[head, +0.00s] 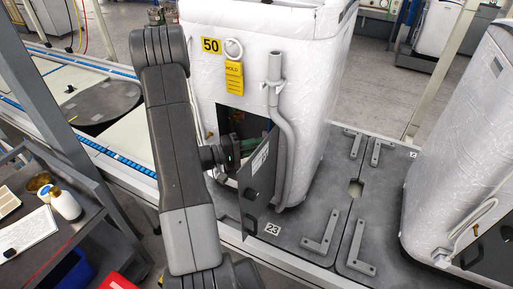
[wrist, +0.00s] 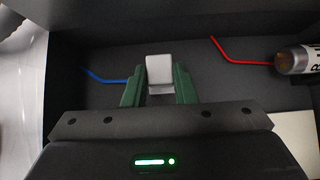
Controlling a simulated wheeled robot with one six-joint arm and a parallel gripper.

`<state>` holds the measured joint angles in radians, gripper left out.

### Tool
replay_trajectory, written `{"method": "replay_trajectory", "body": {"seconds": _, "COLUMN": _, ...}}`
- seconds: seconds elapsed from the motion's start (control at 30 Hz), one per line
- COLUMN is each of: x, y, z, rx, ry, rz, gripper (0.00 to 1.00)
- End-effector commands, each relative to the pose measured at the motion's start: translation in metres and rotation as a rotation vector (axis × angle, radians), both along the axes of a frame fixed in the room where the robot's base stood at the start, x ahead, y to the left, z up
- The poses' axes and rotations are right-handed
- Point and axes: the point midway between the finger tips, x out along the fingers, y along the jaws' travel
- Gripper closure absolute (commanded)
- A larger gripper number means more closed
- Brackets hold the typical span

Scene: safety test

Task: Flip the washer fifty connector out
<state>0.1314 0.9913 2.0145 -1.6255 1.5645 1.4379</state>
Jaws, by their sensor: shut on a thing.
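Washer fifty (head: 215,95) stands upright, wrapped in white film, with a yellow "50" label (head: 211,45). A dark opening low in its front has a dark panel door (head: 258,180) swung open. My gripper (head: 232,152) reaches into this opening, left of the door; its fingertips are hard to make out there. In the wrist view, its green fingers (wrist: 159,88) are shut on a pale grey-white block, the connector (wrist: 159,68). A blue wire (wrist: 107,79) is to its left. A red wire (wrist: 240,58) runs to a silver cylinder (wrist: 297,60) at the right. The connector's lower part is hidden.
A grey hose (head: 287,140) hangs on the washer beside the door. A yellow tag (head: 234,78) hangs above the opening. Another wrapped washer (head: 460,140) stands at the right. Metal brackets (head: 320,233) lie on the dark platform. A cart (head: 60,235) with items is at the left.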

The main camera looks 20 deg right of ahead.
Motion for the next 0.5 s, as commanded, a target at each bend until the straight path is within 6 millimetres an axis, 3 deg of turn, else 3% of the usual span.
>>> {"method": "replay_trajectory", "body": {"seconds": 0.1, "x": -0.0015, "y": 0.0001, "z": -0.0015, "rx": 0.003, "ry": 0.005, "rz": -0.001, "gripper": 1.0}}
{"method": "replay_trajectory", "body": {"seconds": 0.13, "x": -0.0015, "y": 0.0001, "z": -0.0015, "rx": 0.003, "ry": 0.006, "rz": -0.001, "gripper": 0.7}}
{"method": "replay_trajectory", "body": {"seconds": 0.2, "x": -0.0014, "y": 0.0001, "z": -0.0014, "rx": 0.003, "ry": 0.005, "rz": -0.001, "gripper": 0.56}}
{"method": "replay_trajectory", "body": {"seconds": 0.5, "x": -0.0007, "y": 0.0005, "z": -0.0009, "rx": 0.002, "ry": 0.003, "rz": 0.0, "gripper": 0.53}}
